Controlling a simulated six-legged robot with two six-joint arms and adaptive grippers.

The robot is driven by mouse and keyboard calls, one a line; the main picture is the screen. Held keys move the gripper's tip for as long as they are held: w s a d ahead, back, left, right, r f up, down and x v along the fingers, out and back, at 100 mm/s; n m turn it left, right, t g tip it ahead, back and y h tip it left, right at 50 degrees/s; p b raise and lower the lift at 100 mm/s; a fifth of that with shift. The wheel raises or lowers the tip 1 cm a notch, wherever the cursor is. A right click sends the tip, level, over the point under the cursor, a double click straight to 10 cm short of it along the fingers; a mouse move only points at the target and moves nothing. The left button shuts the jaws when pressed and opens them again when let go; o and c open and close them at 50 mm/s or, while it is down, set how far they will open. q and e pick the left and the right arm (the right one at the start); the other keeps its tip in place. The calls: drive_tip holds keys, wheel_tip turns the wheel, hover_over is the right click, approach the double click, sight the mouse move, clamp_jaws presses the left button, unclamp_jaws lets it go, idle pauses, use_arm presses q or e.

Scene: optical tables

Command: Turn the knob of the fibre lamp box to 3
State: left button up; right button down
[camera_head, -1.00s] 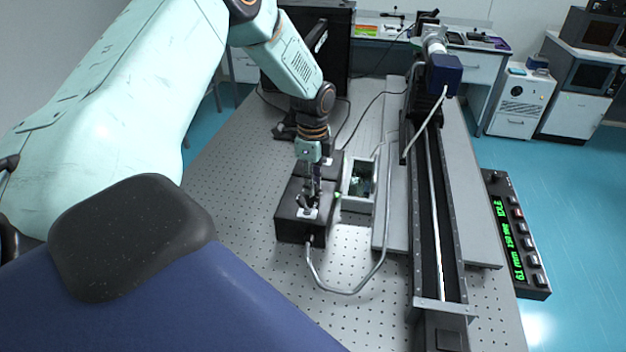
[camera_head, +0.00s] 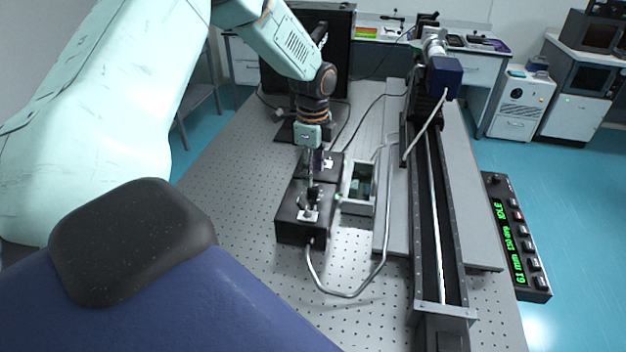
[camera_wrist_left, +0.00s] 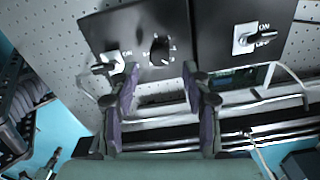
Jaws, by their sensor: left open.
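The fibre lamp box (camera_head: 290,222) is a black box on the perforated optical table, with a grey flexible tube leaving its near end. In the left wrist view, its top (camera_wrist_left: 115,28) carries a dark round knob (camera_wrist_left: 160,51) with white marks around it and a toggle switch (camera_wrist_left: 108,64). I cannot read the knob's setting. My left gripper (camera_head: 311,183) is above the box, pointing down. In the left wrist view, its two fingers (camera_wrist_left: 159,76) are apart, with the knob showing between and beyond their tips; nothing is held. My right gripper is not in view.
A second black box (camera_wrist_left: 213,15) with an ON/OFF toggle (camera_wrist_left: 253,38) stands behind the lamp box. A grey open-topped case (camera_head: 359,208) is close on the right. A long rail (camera_head: 437,220) runs further right. Bare table lies left of the boxes.

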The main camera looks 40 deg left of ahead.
sight(313, 187)
use_arm(q)
wheel_tip(313, 187, up, 8)
drive_tip(key=shift+f, duration=0.15)
idle(0.7)
